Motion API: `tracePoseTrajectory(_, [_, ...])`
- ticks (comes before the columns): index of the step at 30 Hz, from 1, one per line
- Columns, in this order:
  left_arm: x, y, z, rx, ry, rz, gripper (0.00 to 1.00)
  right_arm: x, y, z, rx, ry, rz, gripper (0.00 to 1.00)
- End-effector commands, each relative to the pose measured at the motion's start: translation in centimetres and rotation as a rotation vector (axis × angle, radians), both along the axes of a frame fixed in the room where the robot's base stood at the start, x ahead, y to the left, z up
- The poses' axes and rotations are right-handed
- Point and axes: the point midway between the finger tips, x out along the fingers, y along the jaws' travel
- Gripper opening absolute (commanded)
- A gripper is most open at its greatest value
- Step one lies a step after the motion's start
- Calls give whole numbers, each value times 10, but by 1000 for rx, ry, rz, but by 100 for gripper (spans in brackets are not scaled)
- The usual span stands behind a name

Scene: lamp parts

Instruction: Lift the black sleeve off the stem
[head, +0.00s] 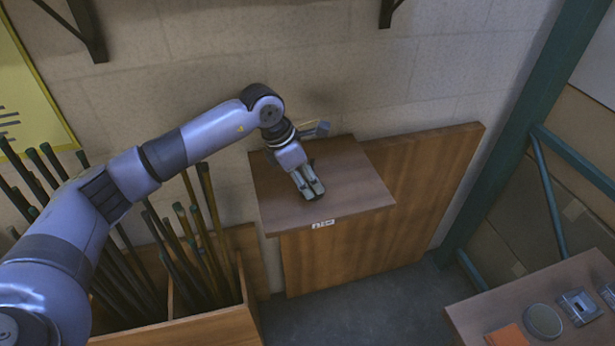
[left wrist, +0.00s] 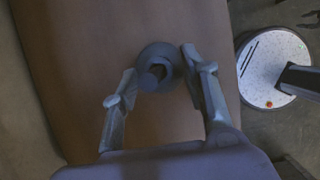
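In the left wrist view, a dark upright cylinder (left wrist: 153,76), which looks like the black sleeve on its stem, stands on a round grey base (left wrist: 160,52). I cannot tell sleeve from stem. My left gripper (left wrist: 158,72) is open, with one finger on each side of the cylinder. The right-hand fingertip is close to the base's rim; I cannot tell if it touches. In the head view, my left gripper (head: 309,190) points down over the small wooden table (head: 355,185) and hides the lamp parts. My right gripper is not in view.
A wooden bin (head: 215,325) with several upright dark rods stands left of the table. Another table (head: 475,312) at lower right holds a round dish (head: 543,320) and a metal part (head: 578,307).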

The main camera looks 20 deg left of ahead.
Motion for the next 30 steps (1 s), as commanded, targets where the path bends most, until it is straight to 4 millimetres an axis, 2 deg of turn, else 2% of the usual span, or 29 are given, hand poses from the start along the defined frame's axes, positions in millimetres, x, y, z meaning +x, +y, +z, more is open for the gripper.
tracePoseTrajectory(2, [0, 0, 0, 0, 0, 0, 34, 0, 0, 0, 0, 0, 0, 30])
tracePoseTrajectory(17, [0, 0, 1, 0, 0, 0, 0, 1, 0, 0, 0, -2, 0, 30])
tracePoseTrajectory(20, [0, 0, 1, 0, 0, 0, 0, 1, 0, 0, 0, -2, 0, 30])
tracePoseTrajectory(21, [0, 0, 1, 0, 0, 0, 17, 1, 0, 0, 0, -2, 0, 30])
tracePoseTrajectory(28, [0, 0, 1, 0, 0, 0, 2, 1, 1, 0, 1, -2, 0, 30])
tracePoseTrajectory(30, [0, 0, 1, 0, 0, 0, 0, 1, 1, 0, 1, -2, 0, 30])
